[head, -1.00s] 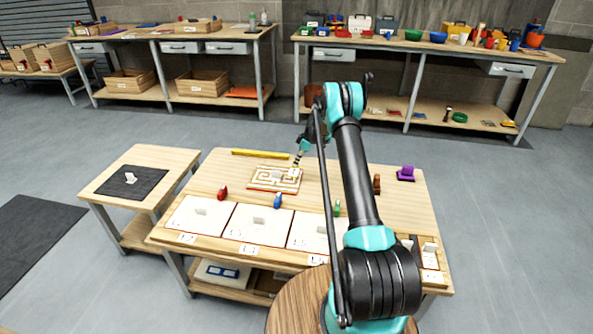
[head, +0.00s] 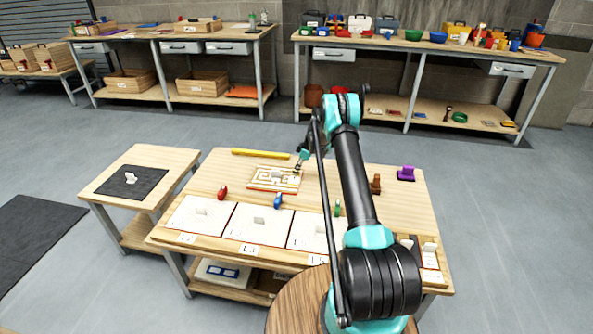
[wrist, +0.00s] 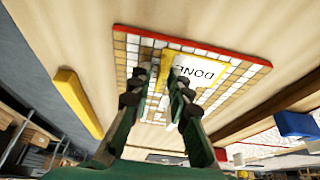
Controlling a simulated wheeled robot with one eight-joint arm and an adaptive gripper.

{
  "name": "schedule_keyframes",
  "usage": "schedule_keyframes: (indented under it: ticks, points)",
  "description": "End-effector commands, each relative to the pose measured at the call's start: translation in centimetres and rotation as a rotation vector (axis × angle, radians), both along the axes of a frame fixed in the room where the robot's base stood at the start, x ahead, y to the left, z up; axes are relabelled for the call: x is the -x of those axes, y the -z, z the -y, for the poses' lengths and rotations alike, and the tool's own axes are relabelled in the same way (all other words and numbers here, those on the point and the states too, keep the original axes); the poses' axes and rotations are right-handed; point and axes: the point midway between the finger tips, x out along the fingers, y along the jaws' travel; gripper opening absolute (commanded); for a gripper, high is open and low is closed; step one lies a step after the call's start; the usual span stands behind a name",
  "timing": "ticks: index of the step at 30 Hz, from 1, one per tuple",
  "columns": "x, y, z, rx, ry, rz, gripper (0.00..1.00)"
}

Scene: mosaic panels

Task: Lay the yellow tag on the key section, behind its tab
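The key section (head: 258,186) is a red-edged mosaic panel with a white and tan key pattern, lying flat on the near table. It also shows in the wrist view (wrist: 238,86). The yellow tag (wrist: 199,71), with a white face reading DONE, lies on it just past my fingertips. A small white upright tab (head: 277,175) stands on the panel; in the wrist view my fingers partly hide it. My gripper (head: 299,165) is above the panel's right edge. Its fingers (wrist: 160,80) are apart, with nothing visibly held between them.
A yellow bar (head: 261,153) lies behind the panel. White tabbed plates (head: 258,232) line the table front, with red (head: 222,193), blue (head: 278,201) and green (head: 338,208) pieces behind them. A purple piece (head: 406,173) stands at right. A side table (head: 175,160) is at left.

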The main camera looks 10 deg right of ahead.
Motion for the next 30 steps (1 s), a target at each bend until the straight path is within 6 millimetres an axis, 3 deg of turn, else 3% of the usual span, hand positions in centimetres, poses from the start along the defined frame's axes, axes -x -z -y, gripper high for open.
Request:
schedule_keyframes:
  ticks: [9, 14, 30]
  points:
    - [0.0, -0.1, 0.0, 0.000, 0.000, 0.000, 0.26]
    - [0.1, -1.1, 0.4, 0.000, 0.001, 0.000, 0.26]
    - [1.3, -10.1, 3.9, 0.000, 0.001, 0.000, 0.26]
